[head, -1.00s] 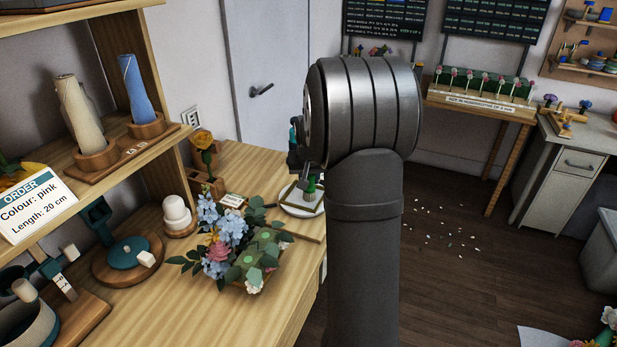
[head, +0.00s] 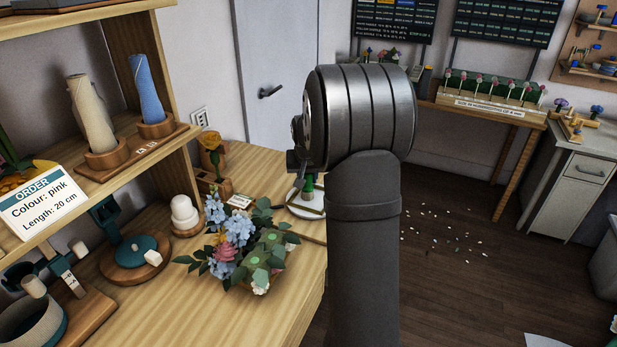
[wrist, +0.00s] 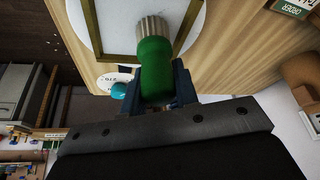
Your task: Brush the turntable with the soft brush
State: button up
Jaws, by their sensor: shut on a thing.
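The soft brush (wrist: 156,68) has a green handle and a pale, ridged bristle end; my gripper (wrist: 160,86) is shut on its handle. The turntable (wrist: 192,38) is a white disc with a thin wooden frame lying across it. The bristle end is over the turntable at the frame's edge in the wrist view; I cannot tell whether it touches. In the head view the turntable (head: 296,209) is on the bench, with the green brush (head: 308,184) above it. My arm hides most of the gripper and part of the turntable there.
A flower arrangement (head: 239,242) stands close in front of the turntable. A yellow rose in a wooden holder (head: 216,184) and a white stacked piece (head: 184,213) are to its left. A shelf with an order card (head: 44,200) is at the left. White bits lie on the floor.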

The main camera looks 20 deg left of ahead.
jog(key=shift+d, duration=0.1)
jog(key=shift+d, duration=1.1)
jog(key=shift+a, duration=0.1)
jog(key=shift+a, duration=0.85)
jog(key=shift+d, duration=0.95)
jog(key=shift+d, duration=0.1)
jog(key=shift+d, duration=0.15)
